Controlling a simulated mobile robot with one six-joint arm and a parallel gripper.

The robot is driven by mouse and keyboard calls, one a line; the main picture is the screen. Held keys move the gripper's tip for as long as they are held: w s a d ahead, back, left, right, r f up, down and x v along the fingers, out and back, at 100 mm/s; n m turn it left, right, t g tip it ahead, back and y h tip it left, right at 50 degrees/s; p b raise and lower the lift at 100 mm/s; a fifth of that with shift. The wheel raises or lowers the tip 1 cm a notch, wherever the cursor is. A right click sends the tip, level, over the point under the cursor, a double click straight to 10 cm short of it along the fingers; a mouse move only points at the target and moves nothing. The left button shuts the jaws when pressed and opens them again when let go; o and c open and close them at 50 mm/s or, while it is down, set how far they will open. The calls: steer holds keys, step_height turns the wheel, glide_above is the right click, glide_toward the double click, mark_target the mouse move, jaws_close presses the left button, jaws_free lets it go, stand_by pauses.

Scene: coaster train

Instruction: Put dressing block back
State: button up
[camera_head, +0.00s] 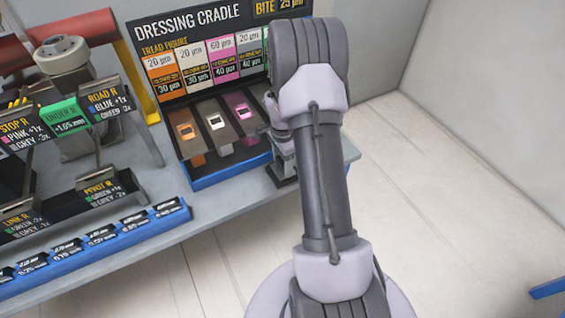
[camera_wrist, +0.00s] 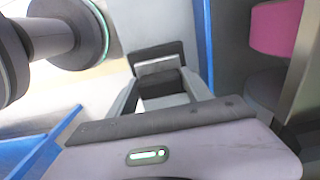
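The dressing cradle is a blue tray (camera_head: 226,176) at the right end of the counter. Orange (camera_head: 186,131), white (camera_head: 216,121) and pink (camera_head: 243,111) pieces show on its dark sloping slots. My forearm covers its right end. My gripper (camera_wrist: 160,72) points down beside the tray, just right of the pink slot in the head view. A dark, grey-edged shape lies between its fingers in the wrist view; I cannot tell whether it is a held block or part of the gripper. A pink surface (camera_wrist: 277,28) and a blue wall (camera_wrist: 205,40) are close by on the right.
The dressing cradle sign (camera_head: 205,50) stands behind the tray. Left of it are a grey machine head (camera_head: 62,55), sign plates and a blue label strip (camera_head: 100,241) along the counter edge. The floor (camera_head: 460,170) at right is clear, except for a blue piece at the edge.

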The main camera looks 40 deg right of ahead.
mark_target(282, 161)
steer(key=shift+o, duration=1.4)
step_height(282, 161, up, 13)
steer(key=p, duration=0.6)
steer(key=a+r+n+t, duration=0.2)
steer(key=a+r+n, duration=0.3)
steer(key=a+r, duration=0.6)
steer(key=s+a+r+n+t+y, duration=0.1)
steer(key=s+a+r+n+t, duration=0.1)
steer(key=s+a+r+n, duration=0.3)
steer(key=s+a+r+n+t+y, duration=0.1)
steer(key=s+a+r+n, duration=0.5)
steer(key=s+a, duration=0.6)
steer(key=shift+s+a+r+t, duration=0.4)
steer(key=shift+a+r, duration=0.25)
steer(key=shift+a, duration=0.55)
